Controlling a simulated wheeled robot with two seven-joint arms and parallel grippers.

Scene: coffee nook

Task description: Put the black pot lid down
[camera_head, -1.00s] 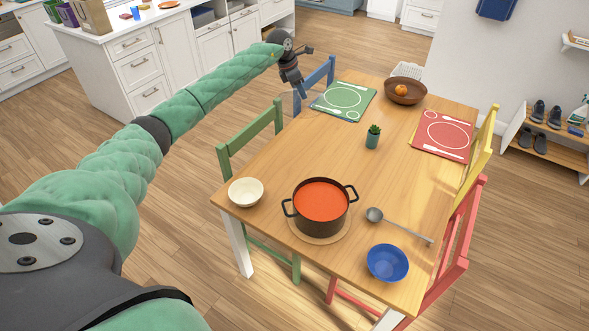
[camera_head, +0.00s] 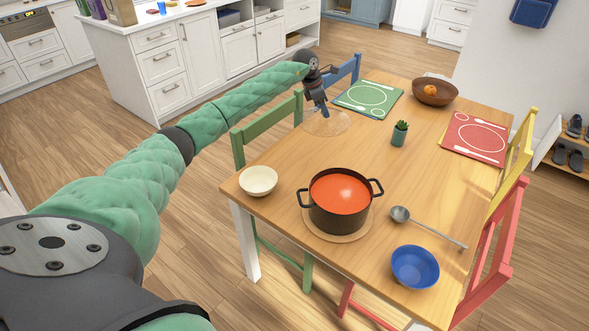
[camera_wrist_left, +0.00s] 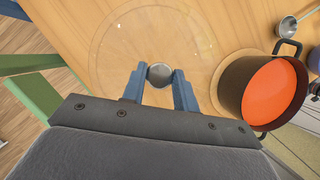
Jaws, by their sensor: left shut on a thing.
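The pot lid (camera_head: 338,124) is a clear, see-through disc with a grey knob, not black. My left gripper (camera_head: 322,110) holds it by the knob over the table's left side, between the green chair and the green placemat. In the left wrist view the knob (camera_wrist_left: 160,74) sits between the two blue fingertips. I cannot tell whether the lid touches the table. The black pot (camera_head: 335,216), full of red soup, stands uncovered on a round wooden trivet (camera_head: 333,236). My right gripper is not in view.
A cream bowl (camera_head: 258,180), a ladle (camera_head: 400,214), a blue bowl (camera_head: 415,267) and a small potted plant (camera_head: 399,134) stand on the table (camera_head: 430,180). The green placemat (camera_head: 370,98) is beyond the lid. The table's middle is clear.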

